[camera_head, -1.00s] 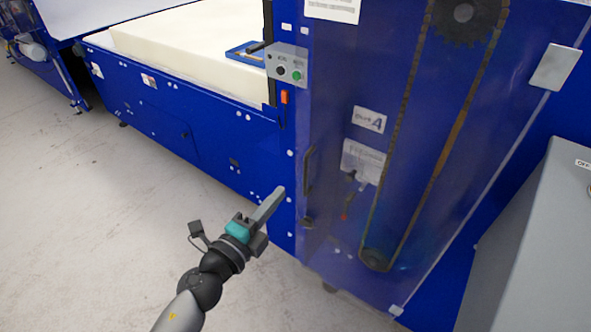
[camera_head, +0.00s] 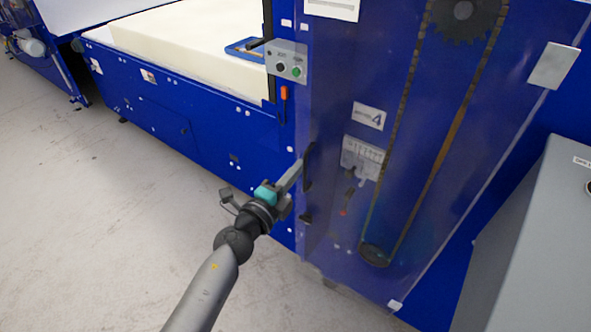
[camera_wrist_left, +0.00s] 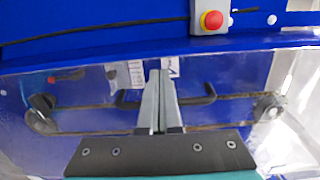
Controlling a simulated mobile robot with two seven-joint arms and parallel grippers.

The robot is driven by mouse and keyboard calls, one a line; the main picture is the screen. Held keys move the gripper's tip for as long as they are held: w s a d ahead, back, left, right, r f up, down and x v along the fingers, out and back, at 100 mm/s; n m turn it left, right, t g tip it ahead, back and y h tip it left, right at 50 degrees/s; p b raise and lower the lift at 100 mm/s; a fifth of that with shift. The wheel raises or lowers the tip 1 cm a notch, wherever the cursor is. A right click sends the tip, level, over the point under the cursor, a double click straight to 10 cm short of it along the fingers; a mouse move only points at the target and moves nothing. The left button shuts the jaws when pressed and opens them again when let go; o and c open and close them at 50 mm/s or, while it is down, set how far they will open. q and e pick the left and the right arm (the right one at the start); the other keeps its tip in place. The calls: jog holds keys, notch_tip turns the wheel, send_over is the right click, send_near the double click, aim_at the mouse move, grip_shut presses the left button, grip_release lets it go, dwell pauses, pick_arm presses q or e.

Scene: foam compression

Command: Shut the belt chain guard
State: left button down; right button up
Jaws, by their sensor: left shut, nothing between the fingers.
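The belt chain guard (camera_head: 425,235) is a tall clear panel in front of the chain (camera_head: 452,137) and its sprockets, at the right in the head view. It also fills the middle of the left wrist view (camera_wrist_left: 90,122). A dark handle (camera_head: 308,168) is on its left side; it shows as a bar behind my fingers in the wrist view (camera_wrist_left: 209,93). My left gripper (camera_head: 297,166) is shut and empty, its tips at the handle; I cannot tell whether they touch. How far the guard stands from the machine is unclear. My right gripper is not in view.
A grey control box (camera_head: 287,62) sits on the blue machine frame, left of the guard. A foam block (camera_head: 190,45) lies on the machine bed. A grey cabinet (camera_head: 530,250) stands at the right. The floor (camera_head: 90,210) at the left is clear.

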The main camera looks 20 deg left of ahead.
pick_arm(q)
jog(key=w+m+h, duration=0.1)
jog(key=w+m+g+h+b, duration=0.1)
jog(key=w+h+b, duration=0.1)
jog(key=h, duration=0.1)
jog(key=shift+w+d+r+m, duration=0.25)
jog(key=shift+w+d+m, duration=0.05)
jog(key=shift+m, duration=0.1)
